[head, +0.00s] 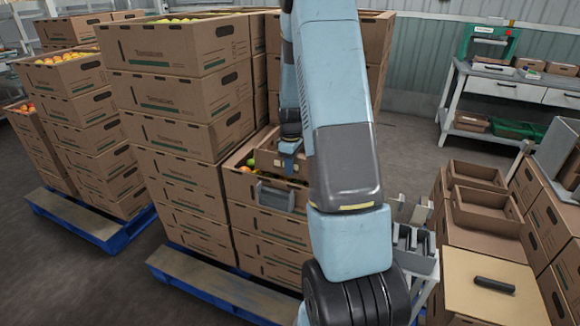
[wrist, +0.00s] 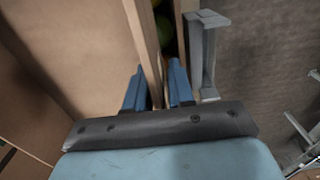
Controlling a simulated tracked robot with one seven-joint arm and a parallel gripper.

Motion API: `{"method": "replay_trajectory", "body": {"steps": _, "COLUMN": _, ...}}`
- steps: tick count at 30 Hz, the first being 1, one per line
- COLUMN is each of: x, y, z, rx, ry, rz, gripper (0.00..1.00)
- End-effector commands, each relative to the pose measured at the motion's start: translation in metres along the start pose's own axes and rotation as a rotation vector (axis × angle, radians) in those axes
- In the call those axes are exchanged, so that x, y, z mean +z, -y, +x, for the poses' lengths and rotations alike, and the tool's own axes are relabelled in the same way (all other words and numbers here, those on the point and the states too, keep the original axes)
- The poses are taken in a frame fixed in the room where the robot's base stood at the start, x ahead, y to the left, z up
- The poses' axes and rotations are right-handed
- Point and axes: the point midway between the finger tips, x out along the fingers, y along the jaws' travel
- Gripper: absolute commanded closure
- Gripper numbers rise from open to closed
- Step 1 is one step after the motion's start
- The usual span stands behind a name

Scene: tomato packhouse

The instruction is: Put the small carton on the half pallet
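My gripper (head: 290,165) is at the top of the low carton stack (head: 270,225) in the head view, partly behind my arm. A small brown carton (head: 270,157) is at the fingers there, above tomatoes. In the wrist view my gripper (wrist: 157,88) has one finger on each side of a thin brown carton wall (wrist: 143,40) and looks closed on it. Blue pallets stand under the stacks: a front one (head: 215,287) with a bare strip and one at left (head: 75,222). I cannot tell which is the half pallet.
A taller carton stack (head: 180,90) rises just left of my gripper. A grey bracket (head: 275,197) is in front of the low stack; a grey part (wrist: 205,50) is near the right finger. Empty trays (head: 485,210) sit at right. Floor is clear behind.

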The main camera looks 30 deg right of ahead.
Motion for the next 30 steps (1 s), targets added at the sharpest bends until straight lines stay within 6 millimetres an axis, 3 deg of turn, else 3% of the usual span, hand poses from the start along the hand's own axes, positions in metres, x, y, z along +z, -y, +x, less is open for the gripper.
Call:
{"method": "replay_trajectory", "body": {"steps": 4, "x": 0.000, "y": 0.000, "z": 0.000, "rx": 0.000, "ry": 0.000, "rz": 0.000, "gripper": 0.64}}
{"method": "replay_trajectory", "body": {"steps": 14, "x": -0.001, "y": 0.000, "z": -0.005, "rx": 0.000, "ry": -0.001, "rz": -0.001, "gripper": 0.64}}
{"method": "replay_trajectory", "body": {"steps": 30, "x": -0.001, "y": 0.000, "z": -0.097, "rx": 0.002, "ry": -0.001, "rz": -0.001, "gripper": 0.64}}
